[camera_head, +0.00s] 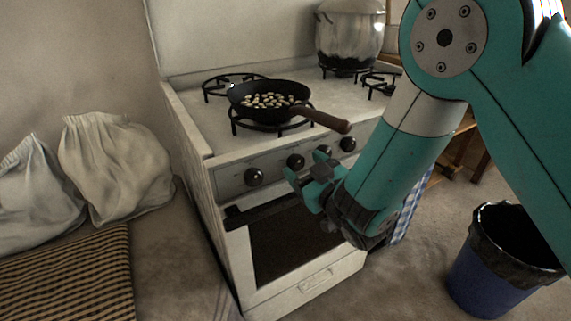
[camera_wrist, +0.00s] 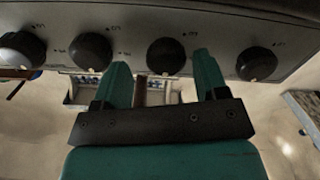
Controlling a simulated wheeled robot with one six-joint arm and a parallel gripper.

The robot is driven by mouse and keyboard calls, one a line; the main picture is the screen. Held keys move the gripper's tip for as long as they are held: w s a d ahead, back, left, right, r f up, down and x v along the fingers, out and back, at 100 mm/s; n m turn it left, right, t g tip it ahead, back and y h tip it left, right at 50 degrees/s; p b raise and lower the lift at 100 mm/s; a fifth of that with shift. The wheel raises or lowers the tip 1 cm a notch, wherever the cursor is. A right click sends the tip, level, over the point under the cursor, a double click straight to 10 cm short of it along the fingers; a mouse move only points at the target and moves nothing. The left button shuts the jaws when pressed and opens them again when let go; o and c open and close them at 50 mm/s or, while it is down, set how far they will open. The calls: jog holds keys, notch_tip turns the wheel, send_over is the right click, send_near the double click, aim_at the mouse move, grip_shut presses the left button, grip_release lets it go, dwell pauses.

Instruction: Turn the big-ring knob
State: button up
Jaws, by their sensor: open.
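Several round black knobs sit in a row on the stove's front panel. In the head view I see the left knob (camera_head: 254,176), the one beside it (camera_head: 296,161) and the right one (camera_head: 348,143). In the wrist view the row shows a knob (camera_wrist: 166,56) just beyond the gap between my fingertips, with another knob (camera_wrist: 256,63) to the right and others (camera_wrist: 92,52) to the left. My gripper (camera_head: 305,171) is open and empty in front of the panel. Which knob is the big-ring one cannot be read from the small markings.
A black pan (camera_head: 269,101) with pale pieces sits on a burner, its brown handle (camera_head: 322,119) reaching over the panel. A steel pot (camera_head: 348,40) stands behind. The oven door (camera_head: 298,243) lies below, a blue bin (camera_head: 487,275) at right, sacks (camera_head: 115,165) at left.

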jog(key=shift+w+a, duration=0.25)
jog(key=shift+w, duration=0.05)
jog(key=shift+a, duration=0.2)
jog(key=shift+a, duration=0.1)
jog(key=shift+c, duration=0.3)
jog(key=c, duration=0.9)
